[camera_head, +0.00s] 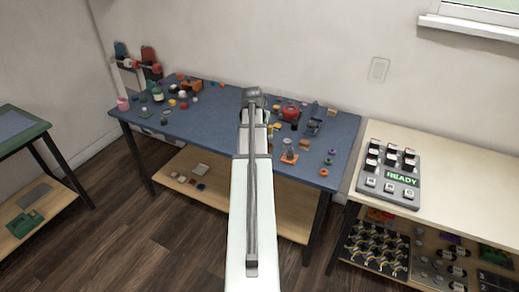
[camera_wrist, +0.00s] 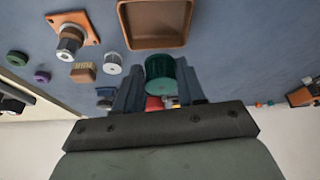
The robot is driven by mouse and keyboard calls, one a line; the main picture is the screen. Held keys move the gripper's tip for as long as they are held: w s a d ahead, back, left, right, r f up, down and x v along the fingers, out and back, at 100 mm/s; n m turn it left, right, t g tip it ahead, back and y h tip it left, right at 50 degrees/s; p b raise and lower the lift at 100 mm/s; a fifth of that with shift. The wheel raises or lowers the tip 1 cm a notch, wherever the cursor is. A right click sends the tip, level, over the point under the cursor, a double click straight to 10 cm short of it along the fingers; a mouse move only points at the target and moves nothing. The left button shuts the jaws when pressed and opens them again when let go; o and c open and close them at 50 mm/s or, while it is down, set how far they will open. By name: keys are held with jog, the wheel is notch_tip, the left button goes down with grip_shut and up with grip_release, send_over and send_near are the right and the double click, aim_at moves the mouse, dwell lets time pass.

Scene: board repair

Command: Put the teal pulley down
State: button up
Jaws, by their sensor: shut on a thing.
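In the wrist view the teal pulley (camera_wrist: 160,72) is a dark green-teal cylinder between the two fingers of my gripper (camera_wrist: 157,88). The fingers are shut on it from both sides. The blue tabletop shows beyond it; I cannot tell whether the pulley touches the table or hangs above it. A brown square tray (camera_wrist: 121,38) lies close beyond the pulley, at the top of the wrist view.
An orange plate with a metal post (camera_head: 289,155) stands on the table's right part. A green ring (camera_head: 323,172) and a purple ring (camera_head: 333,152) lie near the right edge. Several small parts crowd the left end. A control box (camera_head: 390,175) reading READY sits on the right bench.

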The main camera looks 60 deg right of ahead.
jog(key=shift+f, duration=4.55)
jog(key=shift+f, duration=0.1)
jog(key=o, duration=1.1)
jog(key=v, duration=1.2)
jog(key=shift+d, duration=0.1)
